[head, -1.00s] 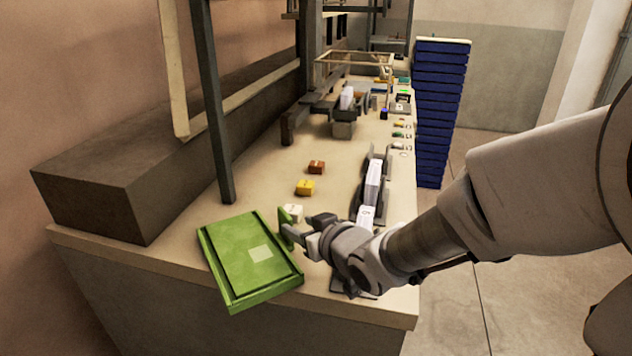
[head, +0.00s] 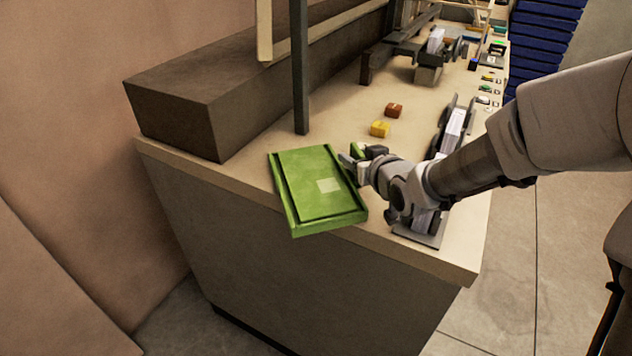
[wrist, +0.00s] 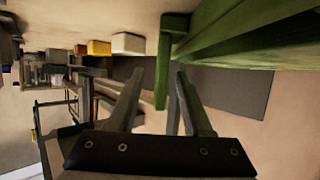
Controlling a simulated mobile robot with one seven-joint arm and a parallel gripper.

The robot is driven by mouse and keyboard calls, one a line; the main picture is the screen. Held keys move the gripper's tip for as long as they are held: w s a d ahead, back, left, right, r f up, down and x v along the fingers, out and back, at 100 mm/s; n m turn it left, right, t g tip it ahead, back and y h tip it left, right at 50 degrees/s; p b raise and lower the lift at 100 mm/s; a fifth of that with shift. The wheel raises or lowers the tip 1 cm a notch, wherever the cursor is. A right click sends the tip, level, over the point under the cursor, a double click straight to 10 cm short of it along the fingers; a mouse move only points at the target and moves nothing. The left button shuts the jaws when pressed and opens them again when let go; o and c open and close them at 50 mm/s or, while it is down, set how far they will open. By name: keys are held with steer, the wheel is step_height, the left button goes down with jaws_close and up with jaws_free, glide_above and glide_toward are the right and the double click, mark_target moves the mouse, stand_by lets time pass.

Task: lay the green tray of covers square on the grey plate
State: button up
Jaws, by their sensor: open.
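The green tray (head: 315,200) lies flat on the near left part of the bench, its near end reaching over the front edge. A pale square marks its top. My gripper (head: 352,160) is open at the tray's right side. In the wrist view, a narrow green bar (wrist: 162,85) joined to the tray (wrist: 240,35) appears between my spread fingers (wrist: 160,75); I cannot tell whether they touch it. A flat grey piece (head: 425,238) shows partly under my wrist at the bench's front; I cannot tell whether it is the grey plate.
A yellow block (head: 380,129) and a brown block (head: 394,110) stand behind my gripper; a white block (wrist: 128,43) shows in the wrist view. A holder with white sheets (head: 453,130) stands right of them. A dark upright post (head: 300,70) rises behind the tray.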

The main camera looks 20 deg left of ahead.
jaws_close()
stand_by(1.3)
